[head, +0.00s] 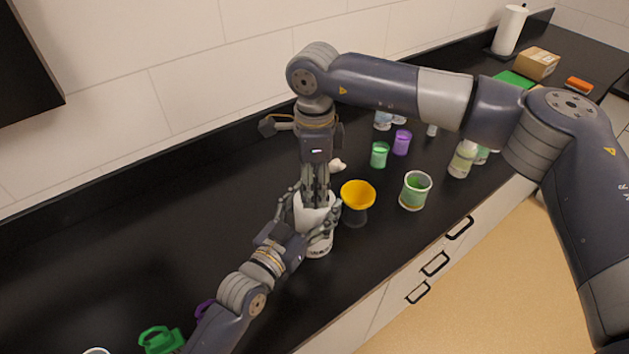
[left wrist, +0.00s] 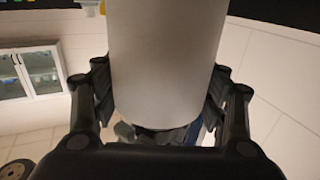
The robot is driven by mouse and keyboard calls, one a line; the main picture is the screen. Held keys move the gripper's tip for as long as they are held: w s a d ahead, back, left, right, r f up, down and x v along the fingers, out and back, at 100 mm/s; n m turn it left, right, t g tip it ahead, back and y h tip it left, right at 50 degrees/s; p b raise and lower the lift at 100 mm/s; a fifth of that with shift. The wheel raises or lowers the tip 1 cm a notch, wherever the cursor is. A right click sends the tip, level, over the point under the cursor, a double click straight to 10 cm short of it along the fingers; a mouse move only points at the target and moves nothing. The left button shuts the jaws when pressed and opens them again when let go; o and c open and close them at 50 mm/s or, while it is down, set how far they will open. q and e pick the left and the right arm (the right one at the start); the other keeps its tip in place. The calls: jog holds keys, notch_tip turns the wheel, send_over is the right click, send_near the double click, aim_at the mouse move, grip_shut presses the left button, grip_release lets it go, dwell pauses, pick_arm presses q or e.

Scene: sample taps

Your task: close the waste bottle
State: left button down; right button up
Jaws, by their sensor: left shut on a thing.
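The waste bottle is likely the white bottle (head: 319,243), which stands upright on the black counter left of the yellow funnel. My left gripper (head: 312,212) is shut around its body from the front left. In the left wrist view the white cylinder (left wrist: 165,55) fills the space between the fingers. My right gripper (head: 316,198) points straight down at the bottle's top, its fingers close together. The fingers hide the bottle's mouth, so I cannot tell whether a cap is there or whether they grip one.
A yellow funnel (head: 358,194) on a dark base stands just right of the bottle. A green jar (head: 415,191), a small green cup (head: 379,155) and a purple cup (head: 402,142) stand farther right. A green object (head: 160,340) lies front left. The counter at left is mostly clear.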

jog(key=o, duration=0.4)
jog(key=shift+c, duration=0.2)
notch_tip(320, 180, up, 12)
dwell(0.4)
pick_arm(q)
jog(key=shift+c, duration=1.2)
grip_release()
jog(key=v, duration=1.2)
jog(key=shift+f, duration=0.1)
pick_arm(e)
jog(key=shift+f, duration=0.1)
